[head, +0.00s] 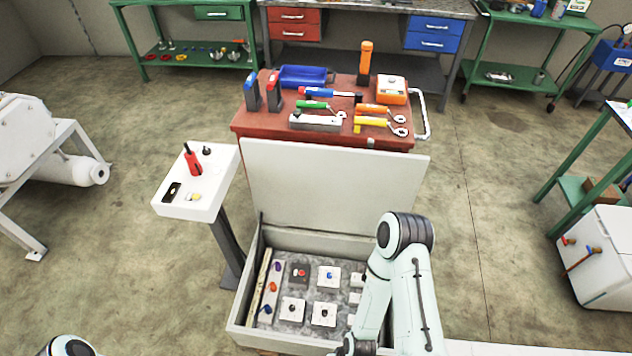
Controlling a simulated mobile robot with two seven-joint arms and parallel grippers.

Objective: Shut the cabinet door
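The cabinet (243,318) is a low grey box in front of me. Its pale door (335,185) stands up open at the far edge, above the cabinet's open top. Inside are several square plates with knobs and buttons. My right arm comes down over the cabinet's right side and hides part of the inside. Its dark end, my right gripper (357,347), is at the bottom edge near the cabinet's front right, apart from the door. Its fingers cannot be made out. Only a piece of my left arm shows at the bottom left; its gripper is out of view.
A red tool cart (245,123) with wrenches, screwdrivers and a blue tray stands right behind the door. A white pedestal panel (178,207) with a red handle stands to the left of the cabinet. Open floor lies to the right, before a white box (600,260).

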